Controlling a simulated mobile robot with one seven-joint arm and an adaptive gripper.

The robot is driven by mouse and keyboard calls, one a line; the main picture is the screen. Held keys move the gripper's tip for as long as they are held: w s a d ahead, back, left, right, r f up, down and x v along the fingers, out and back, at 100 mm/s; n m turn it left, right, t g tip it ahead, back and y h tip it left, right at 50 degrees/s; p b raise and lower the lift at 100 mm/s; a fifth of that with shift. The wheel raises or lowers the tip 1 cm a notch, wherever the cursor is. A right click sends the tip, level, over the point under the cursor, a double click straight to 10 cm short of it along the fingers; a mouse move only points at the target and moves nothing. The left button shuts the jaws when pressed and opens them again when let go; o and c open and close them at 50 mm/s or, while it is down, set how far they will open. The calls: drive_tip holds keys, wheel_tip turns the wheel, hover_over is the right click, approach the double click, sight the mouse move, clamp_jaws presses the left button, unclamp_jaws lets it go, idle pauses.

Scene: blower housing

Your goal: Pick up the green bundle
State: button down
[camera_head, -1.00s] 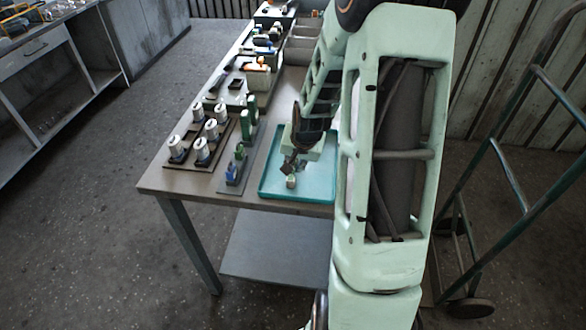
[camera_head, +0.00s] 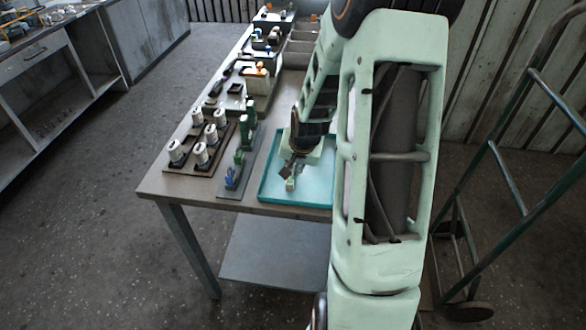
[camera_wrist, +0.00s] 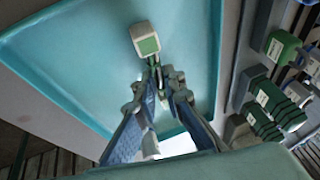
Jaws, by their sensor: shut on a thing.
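The green bundle (camera_wrist: 146,42), a small pale block with a green face and a narrow stem, shows just beyond my fingertips in the wrist view. My gripper (camera_wrist: 163,79) is shut on its stem end, and the tips hide that part. In the head view my gripper (camera_head: 287,170) points down over the teal tray (camera_head: 267,188), and the bundle (camera_head: 290,185) shows at its tips near the tray's front. I cannot tell whether the bundle touches the tray floor.
Left of the tray a grey strip (camera_head: 229,192) holds green and blue parts. Beyond it a dark rack (camera_head: 186,166) holds several white cylinders. Grey bins (camera_head: 298,47) stand at the back. Most of the tray floor is bare.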

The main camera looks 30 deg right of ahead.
drive_tip(key=shift+r+p, duration=0.3)
drive_tip(key=shift+r, duration=0.3)
drive_tip(key=s+d+r+p, duration=0.2)
drive_tip(key=s+r+p, duration=0.5)
drive_tip(key=s+r, duration=0.4)
drive_tip(key=shift+s+d, duration=0.3)
drive_tip(key=shift+s, duration=1)
